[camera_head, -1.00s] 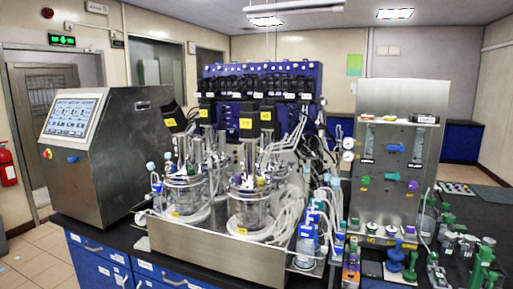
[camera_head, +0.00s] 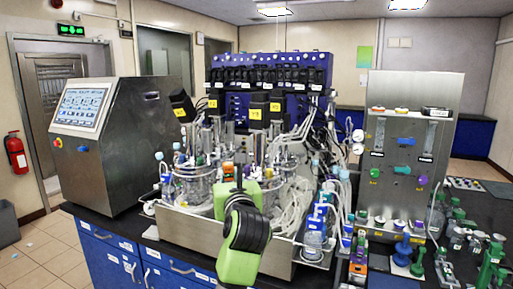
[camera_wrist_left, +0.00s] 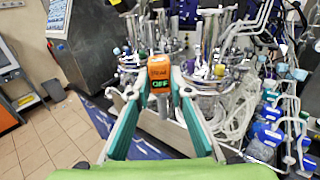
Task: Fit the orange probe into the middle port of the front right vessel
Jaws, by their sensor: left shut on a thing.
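My left gripper (camera_head: 237,186) reaches in from the bottom of the head view, in front of the vessels. In the left wrist view its teal fingers (camera_wrist_left: 161,86) are shut on the orange probe (camera_wrist_left: 159,68), which has a small green display. A small orange part of the probe (camera_head: 228,171) also shows in the head view. The front right vessel (camera_head: 275,195) is glass with a crowded lid, partly hidden behind my gripper and arm. Its middle port cannot be made out. My right gripper is not in view.
The left vessel (camera_head: 190,188) stands close by in the same steel tray (camera_head: 190,228). Tubes crowd the right side. A console (camera_head: 110,140) stands left, and a steel panel (camera_head: 408,150) and bottles stand right.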

